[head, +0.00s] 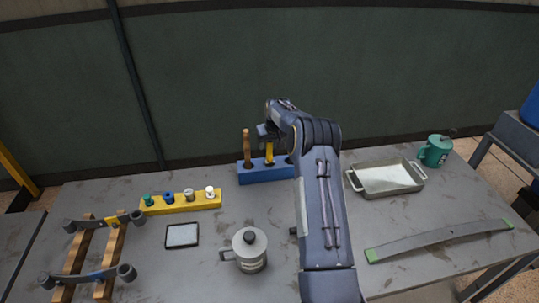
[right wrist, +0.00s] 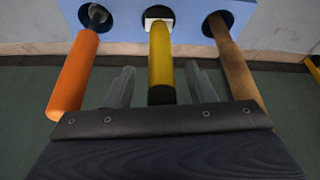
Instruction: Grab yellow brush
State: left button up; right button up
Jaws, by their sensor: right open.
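The yellow brush (head: 269,155) stands handle-up in the blue holder (head: 252,176) at the back middle of the table. In the right wrist view the yellow handle (right wrist: 161,60) runs between the two fingers of my right gripper (right wrist: 160,85). The fingers are open, one on each side of the handle, with a visible gap on both sides. In the head view my right gripper (head: 266,132) is over the top of the brush, partly hidden by my wrist. My left gripper is not in view.
A wooden-handled brush (right wrist: 236,60) and an orange-handled one (right wrist: 76,75) flank the yellow one closely in the holder.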

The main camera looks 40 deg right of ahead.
jog(key=shift+x, duration=0.8)
grip_shut()
jog(key=shift+r, duration=0.15)
